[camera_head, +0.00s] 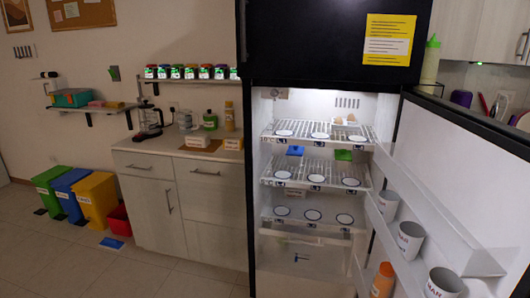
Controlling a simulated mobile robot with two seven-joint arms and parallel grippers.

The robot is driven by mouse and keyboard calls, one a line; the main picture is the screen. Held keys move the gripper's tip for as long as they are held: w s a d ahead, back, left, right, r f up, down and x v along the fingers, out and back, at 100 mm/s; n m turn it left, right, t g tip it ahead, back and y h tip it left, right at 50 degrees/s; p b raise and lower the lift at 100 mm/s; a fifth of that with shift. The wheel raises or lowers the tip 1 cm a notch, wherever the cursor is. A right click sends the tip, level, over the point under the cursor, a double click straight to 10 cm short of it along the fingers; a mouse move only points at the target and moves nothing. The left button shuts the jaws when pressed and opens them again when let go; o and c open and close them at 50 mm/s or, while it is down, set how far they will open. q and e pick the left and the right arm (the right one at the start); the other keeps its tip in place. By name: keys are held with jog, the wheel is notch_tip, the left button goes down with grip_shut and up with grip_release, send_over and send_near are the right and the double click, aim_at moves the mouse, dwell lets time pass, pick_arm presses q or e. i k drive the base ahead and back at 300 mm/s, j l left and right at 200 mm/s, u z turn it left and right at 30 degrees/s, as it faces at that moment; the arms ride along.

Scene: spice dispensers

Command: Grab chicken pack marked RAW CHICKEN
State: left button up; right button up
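The fridge (250,215) stands open in the head view, its lit inside facing me. No pack with a readable RAW CHICKEN marking shows. A small blue item (295,151) and a small green item (343,155) sit under the top shelf, too small to identify. A clear drawer (300,258) is at the bottom of the fridge, and its contents are hard to make out. Neither of my grippers is in view.
The fridge door (460,150) is swung open at the right, with white cups (410,238) and an orange bottle (383,280) in its racks. Shelves (315,182) hold white discs. A counter (180,150) and colored bins (95,200) stand left.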

aim_at(200, 141)
jog(key=i+j+z, duration=0.25)
jog(key=j, duration=0.4)
jog(key=i+j+z, duration=0.1)
jog(key=i+j, duration=0.2)
jog(key=i+j+z, duration=0.1)
jog(key=j, duration=0.25)
jog(key=i+j+z, duration=0.15)
jog(key=i+j, duration=0.2)
jog(key=i+j+z, duration=0.1)
jog(key=j, duration=0.25)
jog(key=i, duration=0.1)
